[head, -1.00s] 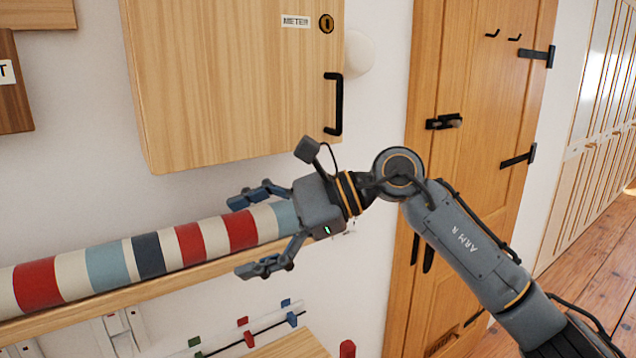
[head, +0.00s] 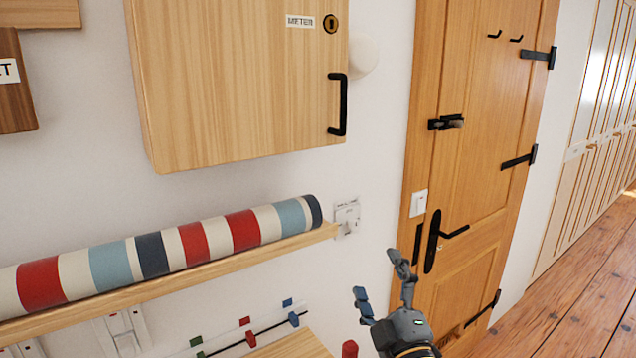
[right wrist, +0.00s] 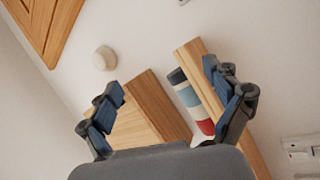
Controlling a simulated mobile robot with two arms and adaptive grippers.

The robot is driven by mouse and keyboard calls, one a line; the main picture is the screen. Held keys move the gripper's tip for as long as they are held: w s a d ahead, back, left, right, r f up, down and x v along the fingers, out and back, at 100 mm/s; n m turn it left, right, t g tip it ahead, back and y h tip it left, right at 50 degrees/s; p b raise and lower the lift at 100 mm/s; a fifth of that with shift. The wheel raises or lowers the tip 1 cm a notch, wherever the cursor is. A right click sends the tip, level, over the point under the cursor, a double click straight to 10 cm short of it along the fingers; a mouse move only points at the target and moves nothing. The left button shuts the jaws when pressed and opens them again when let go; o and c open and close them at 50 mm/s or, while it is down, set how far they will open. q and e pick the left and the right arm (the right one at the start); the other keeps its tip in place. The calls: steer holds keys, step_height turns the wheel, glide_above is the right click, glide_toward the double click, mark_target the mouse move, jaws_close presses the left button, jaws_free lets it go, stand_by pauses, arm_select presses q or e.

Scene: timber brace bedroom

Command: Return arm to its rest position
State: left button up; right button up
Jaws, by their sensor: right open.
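My right gripper (head: 379,279) is low in the head view, right of the shelf's end and in front of the wall and door. Its two fingers are spread and nothing is between them. Most of its arm is below the picture's edge. In the right wrist view the open fingers (right wrist: 165,103) frame the wall, with the meter cabinet (right wrist: 150,112) and the striped roll (right wrist: 193,100) farther off. My left gripper is in neither view.
The striped roll (head: 153,255) lies on a wooden shelf (head: 190,283). The meter cabinet (head: 235,85) hangs above it, shut, with a black handle (head: 339,104). A wooden door (head: 480,150) with a black lever handle stands right of the gripper. Open floor (head: 575,290) lies at the far right.

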steer(key=s+d+f+m+g+h, duration=0.2)
steer(key=s+d+f+m+g, duration=0.15)
steer(key=f, duration=0.35)
steer(key=s+d+f+m+g+h, duration=0.1)
steer(key=s+d+f+m+g, duration=0.2)
steer(key=f, duration=0.5)
steer(key=s+d+f+m+g+h, duration=0.2)
steer(key=s+f+m+g, duration=0.1)
steer(key=s+f, duration=0.3)
steer(key=s+d+f+m+g, duration=0.15)
steer(key=s+f+g, duration=0.35)
steer(key=s, duration=0.5)
steer(key=s+f+m+g, duration=0.3)
steer(key=s+f, duration=0.4)
steer(key=s, duration=0.3)
step_height(320, 180, down, 25)
steer(key=g, duration=0.1)
steer(key=s+d+f+n+g, duration=0.1)
steer(key=s+d+f, duration=0.2)
steer(key=s+f, duration=1.4)
steer(key=shift+s+y, duration=0.3)
steer(key=shift+g, duration=0.25)
